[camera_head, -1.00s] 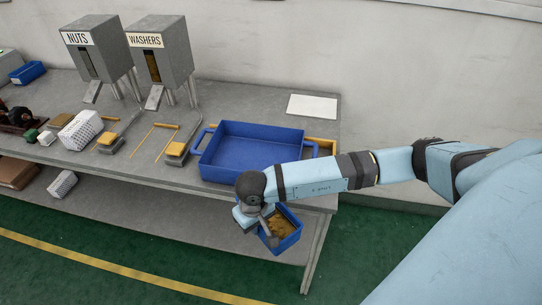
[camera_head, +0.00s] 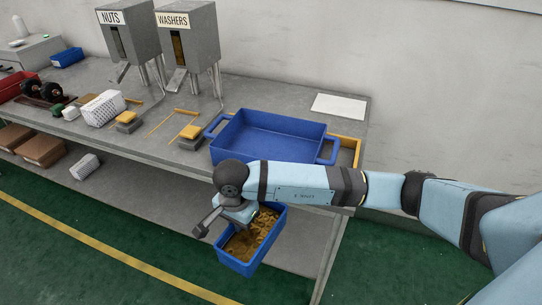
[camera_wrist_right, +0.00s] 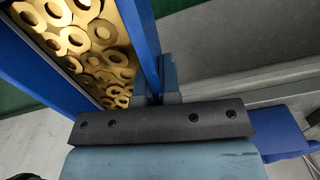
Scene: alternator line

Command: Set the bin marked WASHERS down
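A small blue bin (camera_head: 234,264) full of gold washers hangs in front of the bench in the head view, above the floor. No marking shows on its visible sides. My right gripper (camera_head: 243,222) is shut on its wall on the side toward the arm. In the right wrist view the bin's wall (camera_wrist_right: 145,40) lies between the two fingers (camera_wrist_right: 157,85), with the washers (camera_wrist_right: 82,45) to the left. My left gripper is in neither view.
A large empty blue tray (camera_head: 268,139) stands on the grey bench (camera_head: 165,150), behind my right arm. Dispensers labelled NUTS (camera_head: 129,35) and WASHERS (camera_head: 188,40) stand at the back. A lower shelf (camera_head: 145,190) has free room. A white sheet (camera_head: 339,106) lies at right.

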